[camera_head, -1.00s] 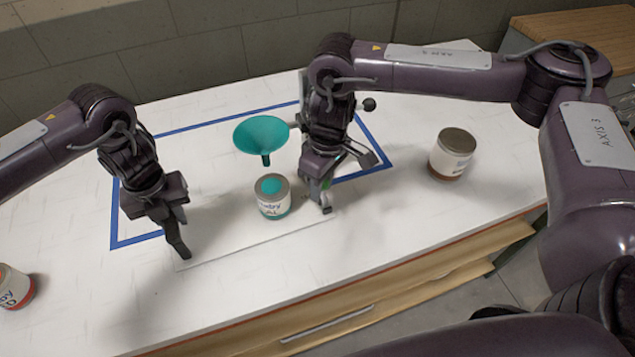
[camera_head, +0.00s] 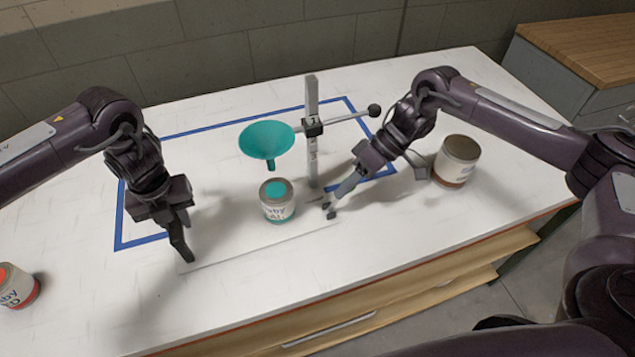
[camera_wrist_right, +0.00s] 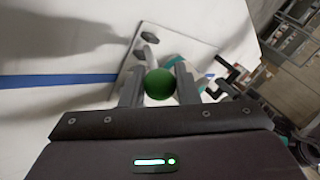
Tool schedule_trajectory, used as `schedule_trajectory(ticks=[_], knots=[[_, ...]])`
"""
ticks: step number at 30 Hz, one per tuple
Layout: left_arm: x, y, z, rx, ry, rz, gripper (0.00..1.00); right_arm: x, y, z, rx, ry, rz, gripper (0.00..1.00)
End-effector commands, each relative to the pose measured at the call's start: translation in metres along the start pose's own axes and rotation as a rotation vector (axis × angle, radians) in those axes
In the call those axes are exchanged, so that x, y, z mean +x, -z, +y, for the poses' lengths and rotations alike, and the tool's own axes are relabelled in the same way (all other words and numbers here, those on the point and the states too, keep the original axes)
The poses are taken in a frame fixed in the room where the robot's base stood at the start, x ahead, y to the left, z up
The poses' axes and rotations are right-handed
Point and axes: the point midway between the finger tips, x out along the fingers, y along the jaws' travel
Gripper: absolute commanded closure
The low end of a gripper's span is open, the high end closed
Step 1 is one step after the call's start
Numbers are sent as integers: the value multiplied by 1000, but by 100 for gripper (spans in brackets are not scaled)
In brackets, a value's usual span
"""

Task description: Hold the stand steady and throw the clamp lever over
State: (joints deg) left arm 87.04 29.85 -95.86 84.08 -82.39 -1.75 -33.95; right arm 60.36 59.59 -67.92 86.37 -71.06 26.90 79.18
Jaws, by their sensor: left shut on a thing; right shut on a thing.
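The stand has a grey upright post (camera_head: 312,145) on a thin white base plate (camera_head: 235,245). A teal funnel (camera_head: 266,140) hangs on its left side, above a can (camera_head: 278,205) with a teal top. My left gripper (camera_head: 189,256) is shut at the plate's left front corner, on its edge. My right gripper (camera_head: 339,197) is low at the plate's right side, leaning right. The right wrist view shows its fingers shut on a green ball knob (camera_wrist_right: 160,84), the clamp lever's end. The knob is hidden in the head view.
A red-banded can (camera_head: 17,287) is at the far left. A crossbar with a black knob (camera_head: 374,110) sticks out right of the post. Blue tape (camera_head: 140,241) outlines the plate area.

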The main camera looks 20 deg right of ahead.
Motion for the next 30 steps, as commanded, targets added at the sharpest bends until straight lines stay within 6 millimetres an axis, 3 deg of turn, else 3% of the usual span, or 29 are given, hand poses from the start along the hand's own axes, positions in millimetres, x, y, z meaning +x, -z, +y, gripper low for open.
schedule_trajectory(ticks=[18, 19, 21, 23, 30], knots=[[0, 0, 3, -1, -6, 0, 100, -2, -5, 7, 8, 25, 21, 100], [0, 0, 3, -1, -6, 0, 100, -2, -5, 7, 8, 25, 21, 68], [0, 0, 3, -1, -6, 0, 100, -2, -5, 7, 7, 26, 21, 59], [0, 0, 3, -1, -6, 0, 100, -2, -5, 6, 5, 27, 22, 51], [0, 0, 2, -2, -3, 0, 100, -1, -3, 5, 2, 31, 23, 51]])
